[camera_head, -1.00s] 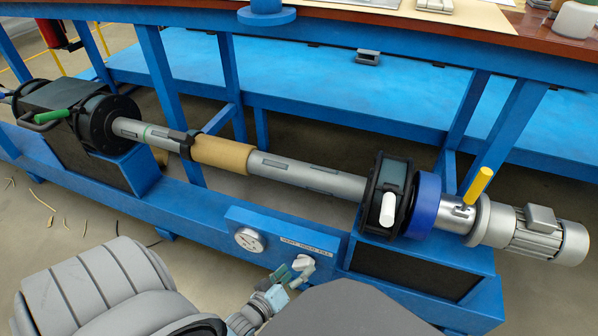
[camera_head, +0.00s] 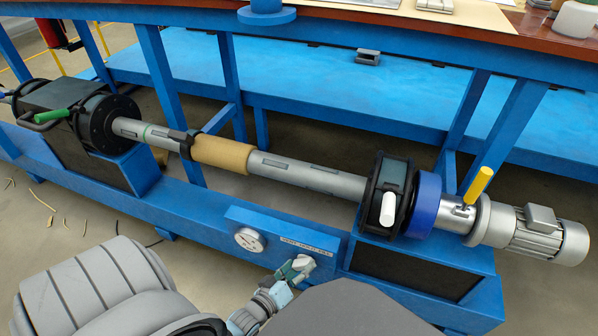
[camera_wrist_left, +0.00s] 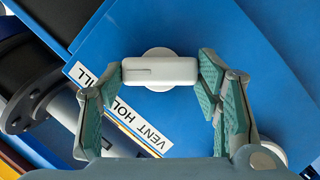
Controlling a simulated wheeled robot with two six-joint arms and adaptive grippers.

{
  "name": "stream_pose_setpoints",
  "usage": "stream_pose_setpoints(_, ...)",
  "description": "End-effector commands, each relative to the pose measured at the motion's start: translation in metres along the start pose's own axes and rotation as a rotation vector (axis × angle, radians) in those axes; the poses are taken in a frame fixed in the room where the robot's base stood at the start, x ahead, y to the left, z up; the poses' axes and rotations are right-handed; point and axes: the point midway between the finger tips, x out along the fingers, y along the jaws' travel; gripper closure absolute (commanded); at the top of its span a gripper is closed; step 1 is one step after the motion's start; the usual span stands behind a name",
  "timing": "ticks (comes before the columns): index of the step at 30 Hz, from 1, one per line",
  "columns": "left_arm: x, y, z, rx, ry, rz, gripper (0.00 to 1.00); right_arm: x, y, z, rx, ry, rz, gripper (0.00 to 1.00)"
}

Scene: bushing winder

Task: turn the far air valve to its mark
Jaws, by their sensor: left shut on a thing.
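A white valve knob (camera_head: 303,263) sits on the blue control panel (camera_head: 233,217) at the front of the machine, below a label strip. In the left wrist view the knob (camera_wrist_left: 160,71) is a white bar on a round base. A thin dark groove runs on its left half. My left gripper (camera_head: 294,270) is at the knob. In the wrist view its teal-padded fingers (camera_wrist_left: 160,84) stand at the bar's two ends, shut on it. My right gripper is not in view.
Above lies a long grey shaft (camera_head: 300,174) with a tan sleeve (camera_head: 222,153). A white handle (camera_head: 388,208) and a yellow handle (camera_head: 478,184) stick out at the right.

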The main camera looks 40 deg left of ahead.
Motion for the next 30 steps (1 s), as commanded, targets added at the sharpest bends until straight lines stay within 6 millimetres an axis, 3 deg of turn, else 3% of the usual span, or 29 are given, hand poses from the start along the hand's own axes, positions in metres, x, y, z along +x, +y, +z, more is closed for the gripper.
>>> stream_pose_setpoints(8,-0.001,0.004,-0.002,0.126,-0.003,-0.055,0.70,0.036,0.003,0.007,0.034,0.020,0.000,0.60)
stream_pose_setpoints(18,-0.001,0.007,0.000,0.388,-0.005,-0.164,0.70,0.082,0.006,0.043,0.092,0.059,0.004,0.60)
stream_pose_setpoints(30,0.000,0.007,0.003,0.636,-0.004,-0.265,0.70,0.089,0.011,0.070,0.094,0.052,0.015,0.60)
